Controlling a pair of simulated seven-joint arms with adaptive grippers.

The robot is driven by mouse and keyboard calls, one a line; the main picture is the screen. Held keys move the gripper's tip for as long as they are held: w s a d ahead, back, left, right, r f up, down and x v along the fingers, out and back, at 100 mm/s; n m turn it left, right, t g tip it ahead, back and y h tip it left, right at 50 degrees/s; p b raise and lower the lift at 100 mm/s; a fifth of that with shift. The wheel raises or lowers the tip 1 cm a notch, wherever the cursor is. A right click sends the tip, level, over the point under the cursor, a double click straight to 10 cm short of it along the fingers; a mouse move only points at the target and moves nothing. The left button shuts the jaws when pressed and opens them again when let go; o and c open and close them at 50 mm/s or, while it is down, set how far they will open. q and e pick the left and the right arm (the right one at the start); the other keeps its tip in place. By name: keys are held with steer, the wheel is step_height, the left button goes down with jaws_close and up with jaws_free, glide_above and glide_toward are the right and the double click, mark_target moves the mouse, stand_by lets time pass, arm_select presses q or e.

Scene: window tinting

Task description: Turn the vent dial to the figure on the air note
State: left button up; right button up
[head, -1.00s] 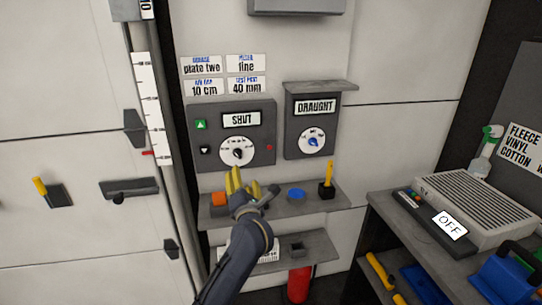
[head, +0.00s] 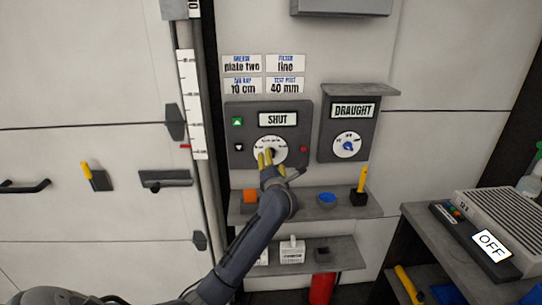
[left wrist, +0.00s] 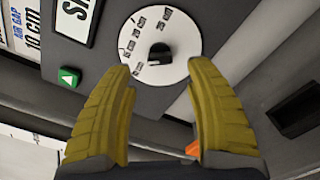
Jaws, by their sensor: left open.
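The vent dial, a round white dial (head: 279,141) with a black knob, is on the grey panel under the sign SHUT. In the left wrist view the dial (left wrist: 185,40) shows cm figures around its upper left rim; which one the knob points to I cannot tell. The air note (head: 243,86) reads AIR GAP 10 cm; part of it also shows in the left wrist view (left wrist: 33,28). My left gripper (head: 265,160) is open in front of the dial, its yellow fingers (left wrist: 160,70) pointing at the dial with the knob between and beyond their tips, apparently untouched. My right gripper is out of view.
The panel also has a green up button (head: 238,121), a black down button (head: 239,147) and a red light (head: 304,149). A shelf (head: 300,207) with small items runs below.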

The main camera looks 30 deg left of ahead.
arm_select(q)
steer(key=shift+x, duration=2.85)
jaws_close()
steer(key=shift+f, duration=0.15)
